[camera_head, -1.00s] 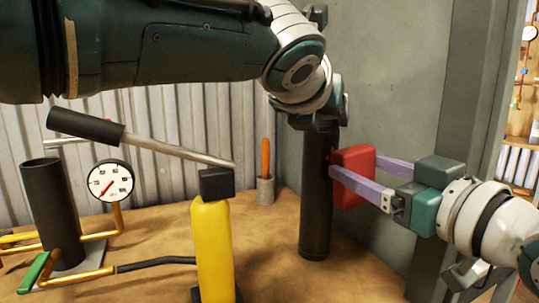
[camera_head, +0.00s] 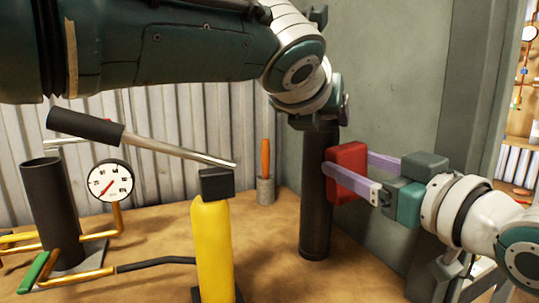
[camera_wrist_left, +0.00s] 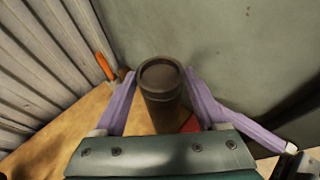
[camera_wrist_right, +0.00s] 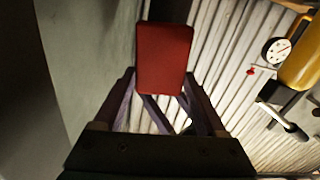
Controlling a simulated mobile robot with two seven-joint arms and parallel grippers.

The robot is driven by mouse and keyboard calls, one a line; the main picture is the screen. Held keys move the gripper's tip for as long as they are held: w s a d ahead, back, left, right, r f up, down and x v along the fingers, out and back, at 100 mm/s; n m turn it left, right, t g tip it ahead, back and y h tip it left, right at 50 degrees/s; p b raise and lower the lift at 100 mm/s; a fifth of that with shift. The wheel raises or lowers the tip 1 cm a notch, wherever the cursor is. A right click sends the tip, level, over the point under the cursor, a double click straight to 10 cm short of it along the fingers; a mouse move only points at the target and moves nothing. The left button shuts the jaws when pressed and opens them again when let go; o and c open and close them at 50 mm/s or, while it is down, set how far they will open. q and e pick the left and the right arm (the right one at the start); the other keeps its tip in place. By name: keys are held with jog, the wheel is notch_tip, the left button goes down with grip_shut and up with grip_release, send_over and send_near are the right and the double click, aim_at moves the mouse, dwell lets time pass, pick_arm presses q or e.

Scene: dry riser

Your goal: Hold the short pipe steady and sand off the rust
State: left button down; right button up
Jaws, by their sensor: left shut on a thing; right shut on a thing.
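The short pipe (camera_head: 316,215) is dark, stands upright on the brown tabletop, and shows its round top in the left wrist view (camera_wrist_left: 160,76). My left gripper (camera_wrist_left: 160,84) is shut on its upper end, one purple finger on each side; in the head view my left arm hides most of that grip. My right gripper (camera_head: 349,164) is shut on a red sanding block (camera_head: 346,180), which also shows in the right wrist view (camera_wrist_right: 164,58). The block is at the pipe's right side; contact looks likely but I cannot be sure. No distinct rust patch can be made out.
A yellow pump cylinder (camera_head: 212,245) with a long lever (camera_head: 180,149) stands left of the pipe. A grey wall is close behind.

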jog(key=shift+r, duration=0.1)
jog(key=shift+w+a+r, duration=0.1)
jog(key=shift+w+r, duration=0.05)
jog(key=shift+r, duration=0.4)
jog(key=shift+w+r, duration=0.15)
jog(key=shift+r, duration=0.4)
jog(key=shift+w+a+f, duration=0.1)
jog(key=shift+w+f, duration=0.05)
jog(key=shift+f, duration=0.45)
jog(key=shift+w+f, duration=0.1)
jog(key=shift+f, duration=0.5)
jog(key=shift+w+a+r, duration=0.1)
jog(key=shift+w+r, duration=0.05)
jog(key=shift+r, duration=0.45)
jog(key=shift+w+r, duration=0.15)
jog(key=shift+r, duration=0.45)
jog(key=shift+w+a+f, duration=0.1)
jog(key=shift+w+f, duration=0.05)
jog(key=shift+f, duration=0.45)
jog(key=shift+w+f, duration=0.1)
jog(key=shift+f, duration=0.45)
pick_arm(q)
jog(key=shift+s+f, duration=0.1)
pick_arm(e)
jog(key=shift+r, duration=1.3)
pick_arm(q)
jog(key=shift+d, duration=0.15)
pick_arm(e)
jog(key=shift+w+f, duration=0.15)
jog(key=shift+f, duration=1.3)
